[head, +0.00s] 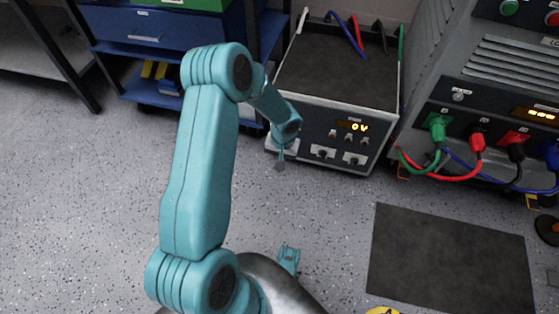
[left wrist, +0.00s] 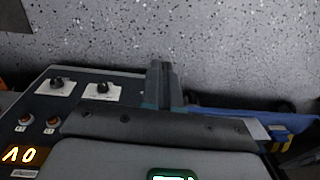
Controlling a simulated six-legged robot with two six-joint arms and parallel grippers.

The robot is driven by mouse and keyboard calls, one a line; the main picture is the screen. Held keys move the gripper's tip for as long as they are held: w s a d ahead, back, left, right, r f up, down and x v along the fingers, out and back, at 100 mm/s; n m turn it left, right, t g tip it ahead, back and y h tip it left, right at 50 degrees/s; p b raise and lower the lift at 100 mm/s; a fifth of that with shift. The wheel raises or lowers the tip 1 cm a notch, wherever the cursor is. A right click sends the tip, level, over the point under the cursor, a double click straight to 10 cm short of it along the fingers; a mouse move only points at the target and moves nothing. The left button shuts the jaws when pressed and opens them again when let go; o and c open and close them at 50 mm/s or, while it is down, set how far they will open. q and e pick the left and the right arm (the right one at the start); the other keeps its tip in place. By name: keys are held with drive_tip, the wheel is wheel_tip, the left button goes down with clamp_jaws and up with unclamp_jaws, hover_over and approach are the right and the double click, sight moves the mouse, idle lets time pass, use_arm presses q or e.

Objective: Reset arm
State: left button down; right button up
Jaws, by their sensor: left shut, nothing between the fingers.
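My left arm is teal. It rises from the bottom of the head view, bends at the elbow and reaches down toward the front of the grey transformer box (head: 338,90). My left gripper (head: 280,164) is shut and empty, in front of the box's lower left front corner. In the left wrist view the closed fingers (left wrist: 165,84) show against the floor, beside the box's front panel with its black knobs (left wrist: 102,88). The box's display (head: 360,127) reads 0 V.
A grey cabinet (head: 490,78) at the right has green, red, black and blue plugs with cables. A blue cart (head: 160,30) stands behind the arm. A dark mat (head: 450,262) lies on the floor. The speckled floor at the left is clear.

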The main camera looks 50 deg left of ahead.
use_arm(q)
drive_tip(key=shift+s+d+r, duration=0.25)
drive_tip(key=shift+s+d, duration=0.25)
drive_tip(key=shift+s, duration=0.2)
use_arm(e)
drive_tip(key=shift+a, duration=0.1)
drive_tip(key=shift+w, duration=0.1)
use_arm(q)
drive_tip(key=s+d+f+m+h, duration=0.15)
drive_tip(key=s+d, duration=0.25)
drive_tip(key=d, duration=0.5)
drive_tip(key=s+d+f+g+h, duration=0.1)
drive_tip(key=s+d+h, duration=0.1)
drive_tip(key=s+d, duration=0.5)
drive_tip(key=s+d+f+m+h, duration=0.1)
drive_tip(key=s+d+h, duration=0.1)
drive_tip(key=d, duration=0.8)
wheel_tip(320, 180, up, 33)
drive_tip(key=m+t+p, duration=0.1)
drive_tip(key=p, duration=3.2)
drive_tip(key=shift+d+m+y+p, duration=0.35)
drive_tip(key=shift+d+p, duration=0.05)
use_arm(e)
wheel_tip(320, 180, up, 33)
drive_tip(key=s+a, duration=0.1)
drive_tip(key=shift+s+a+n+g, duration=0.15)
drive_tip(key=shift+s+n+g, duration=0.05)
drive_tip(key=shift+n+g, duration=0.1)
